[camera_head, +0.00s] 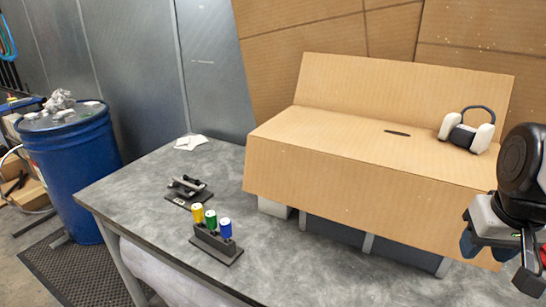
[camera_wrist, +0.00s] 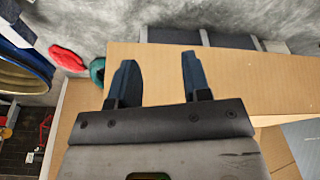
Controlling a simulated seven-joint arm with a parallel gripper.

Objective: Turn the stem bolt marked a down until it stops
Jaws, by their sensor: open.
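A small dark fixture (camera_head: 187,190) with a metal piece on it lies on the grey table; no stem bolt or letter a can be made out on it at this size. In front of it, a dark rack (camera_head: 215,244) holds three upright pieces with coloured tops: yellow (camera_head: 197,213), green (camera_head: 210,219) and blue (camera_head: 225,228). My gripper is at the right edge of the head view, partly cut off and far from the fixture and rack. In the wrist view my gripper (camera_wrist: 158,72) has its two dark fingers apart with nothing between them.
A large cardboard structure (camera_head: 350,185) covers the table's right and back, with white-and-dark headphone-like gear (camera_head: 468,130) on top. A white paper (camera_head: 190,142) lies behind the fixture. A blue drum (camera_head: 70,150) stands left of the table. Red (camera_wrist: 67,58) and green (camera_wrist: 97,71) objects show in the wrist view.

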